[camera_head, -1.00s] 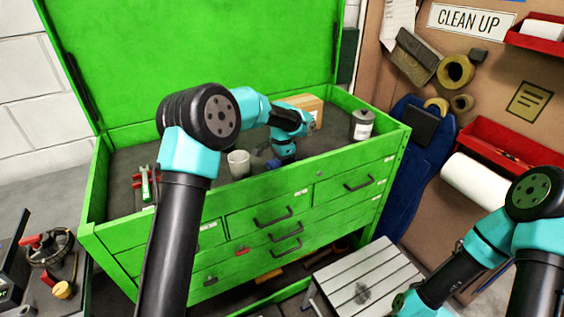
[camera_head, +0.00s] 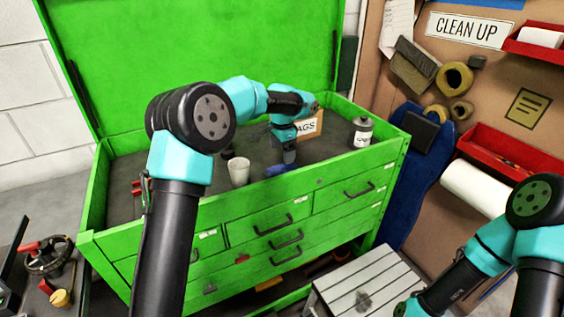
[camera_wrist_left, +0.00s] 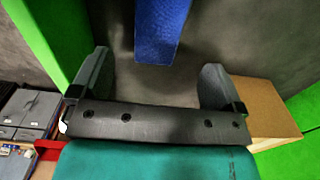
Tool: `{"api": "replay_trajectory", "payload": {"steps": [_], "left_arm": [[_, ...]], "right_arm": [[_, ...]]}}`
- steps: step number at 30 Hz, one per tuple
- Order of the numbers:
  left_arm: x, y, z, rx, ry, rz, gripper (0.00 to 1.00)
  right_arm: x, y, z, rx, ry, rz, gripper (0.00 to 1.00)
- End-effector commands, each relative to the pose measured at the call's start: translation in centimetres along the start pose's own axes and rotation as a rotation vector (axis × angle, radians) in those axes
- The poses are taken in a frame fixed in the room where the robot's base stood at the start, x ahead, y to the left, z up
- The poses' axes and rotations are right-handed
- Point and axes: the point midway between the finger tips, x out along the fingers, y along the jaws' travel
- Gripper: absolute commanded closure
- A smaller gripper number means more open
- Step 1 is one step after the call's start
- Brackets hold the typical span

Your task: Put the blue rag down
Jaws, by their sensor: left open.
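The blue rag (camera_head: 276,170) lies inside the open top of the green tool chest, just behind its front wall. In the left wrist view the rag (camera_wrist_left: 161,32) is a blue strip coming from the top edge, with its near end on the dark floor between the lines of the fingers. My left gripper (camera_wrist_left: 156,78) is open, its fingers wide apart on either side and clear of the rag. In the head view my left gripper (camera_head: 288,155) points down beside the rag, partly in front of the box. My right gripper does not show; only parts of my right arm do.
A cardboard box (camera_head: 311,128) marked with letters ending in "AGS" stands behind the gripper. A white cup (camera_head: 239,172) is left of it, and a grey can (camera_head: 361,133) is to the right. The chest's green front wall (camera_head: 340,165) is close by.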

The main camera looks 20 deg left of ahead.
Motion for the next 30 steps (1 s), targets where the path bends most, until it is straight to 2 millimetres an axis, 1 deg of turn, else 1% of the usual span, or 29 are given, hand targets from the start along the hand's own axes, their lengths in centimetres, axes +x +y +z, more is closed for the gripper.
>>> {"api": "replay_trajectory", "payload": {"steps": [1, 3, 6, 9, 12, 26, 29, 30], "left_arm": [[-1.0, -0.1, -0.1, 0.0, 0.004, -0.003, 0.06], [-2.1, 0.0, 0.0, 0.0, 0.003, -0.002, 0.06], [-3.3, 0.0, -0.1, 0.0, 0.003, -0.001, 0.06], [-3.9, 0.0, 0.0, 0.0, 0.001, 0.0, 0.06], [-4.2, 0.0, 0.0, 0.0, 0.001, 0.0, 0.06], [-4.1, 0.0, 0.0, 0.001, 0.002, 0.001, 0.06], [-4.1, 0.5, -0.4, 0.008, 0.023, 0.01, 0.06], [-4.0, 1.0, -0.8, 0.014, 0.042, 0.02, 0.06]], "right_arm": [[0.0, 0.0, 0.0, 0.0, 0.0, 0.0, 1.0], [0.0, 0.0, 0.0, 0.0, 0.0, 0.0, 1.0], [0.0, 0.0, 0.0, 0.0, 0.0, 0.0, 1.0], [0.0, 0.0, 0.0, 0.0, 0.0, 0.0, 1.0], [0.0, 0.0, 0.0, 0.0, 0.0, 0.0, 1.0], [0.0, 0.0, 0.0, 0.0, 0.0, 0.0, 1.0], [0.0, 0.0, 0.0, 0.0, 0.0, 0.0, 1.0], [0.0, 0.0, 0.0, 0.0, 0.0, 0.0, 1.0]]}}
